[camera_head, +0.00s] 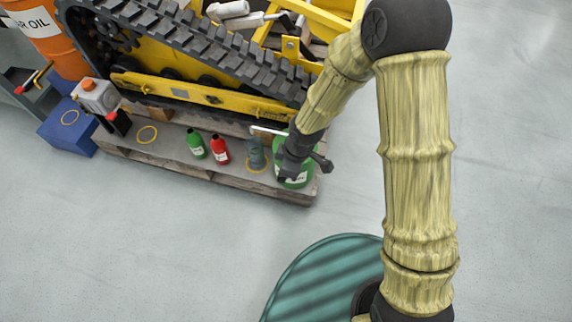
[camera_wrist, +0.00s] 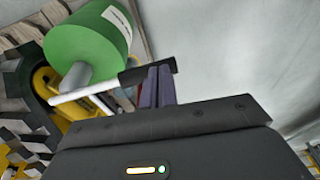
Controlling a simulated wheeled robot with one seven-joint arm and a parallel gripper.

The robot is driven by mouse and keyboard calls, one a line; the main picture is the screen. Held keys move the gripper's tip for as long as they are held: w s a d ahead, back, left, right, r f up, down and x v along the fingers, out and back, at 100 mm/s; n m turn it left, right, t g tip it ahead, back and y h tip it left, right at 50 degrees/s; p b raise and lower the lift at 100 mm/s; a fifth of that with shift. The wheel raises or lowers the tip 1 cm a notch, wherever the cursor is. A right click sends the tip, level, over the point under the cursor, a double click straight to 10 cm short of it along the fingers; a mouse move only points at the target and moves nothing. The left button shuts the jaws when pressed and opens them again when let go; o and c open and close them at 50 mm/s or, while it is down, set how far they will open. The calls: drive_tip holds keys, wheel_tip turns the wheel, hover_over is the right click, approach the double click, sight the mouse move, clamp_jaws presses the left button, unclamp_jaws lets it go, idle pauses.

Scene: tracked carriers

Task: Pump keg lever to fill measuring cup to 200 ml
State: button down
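The green keg (camera_head: 293,181) stands at the right end of the pallet, partly hidden by my gripper; it also shows at the upper left of the wrist view (camera_wrist: 90,42). A white rod with a dark grip (camera_wrist: 133,76), seemingly the keg lever, crosses the wrist view. My gripper (camera_wrist: 161,75) has its fingers close together, with their tips at the dark grip; they look shut, and contact is unclear. A bluish see-through measuring cup (camera_head: 256,152) stands in a yellow ring left of the keg, near a thin white bar (camera_head: 268,130). Its fill level is too small to read.
Green (camera_head: 196,144) and red (camera_head: 220,149) bottles stand left of the cup on the wooden pallet (camera_head: 220,174). A yellow tracked carrier (camera_head: 190,92) rises behind. A white canister (camera_head: 97,96), a blue box (camera_head: 66,127) and an orange drum (camera_head: 40,30) are farther left. The front floor is clear.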

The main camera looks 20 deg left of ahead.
wheel_tip(320, 180, up, 12)
drive_tip(key=s+d+p, duration=0.1)
drive_tip(key=d+p, duration=0.1)
drive_tip(key=p, duration=0.4)
drive_tip(key=shift+s+d+r, duration=0.2)
drive_tip(key=shift+s+r, duration=0.05)
drive_tip(key=shift+s, duration=0.05)
drive_tip(key=shift+w, duration=0.1)
idle(0.7)
drive_tip(key=w+d+r+m+t+h, duration=0.1)
drive_tip(key=d+r+m, duration=0.4)
drive_tip(key=d, duration=0.4)
drive_tip(key=d+r+m+t, duration=0.1)
drive_tip(key=d+r+m, duration=0.2)
drive_tip(key=d+m, duration=0.55)
drive_tip(key=w+d+r+m+t+h, duration=0.1)
drive_tip(key=d+r+m, duration=0.45)
drive_tip(key=d, duration=0.45)
drive_tip(key=w+p+v, duration=0.2)
drive_tip(key=p+v, duration=0.9)
drive_tip(key=p, duration=0.1)
drive_tip(key=w+r+p+v, duration=0.1)
drive_tip(key=w+p+v, duration=0.2)
drive_tip(key=p+v, duration=0.9)
drive_tip(key=w+r+p+v, duration=0.1)
drive_tip(key=w+p+v, duration=0.2)
drive_tip(key=p+v, duration=0.8)
drive_tip(key=shift+w+a+r+p, duration=0.2)
drive_tip(key=shift+a+r+p, duration=0.25)
drive_tip(key=shift+p, duration=0.45)
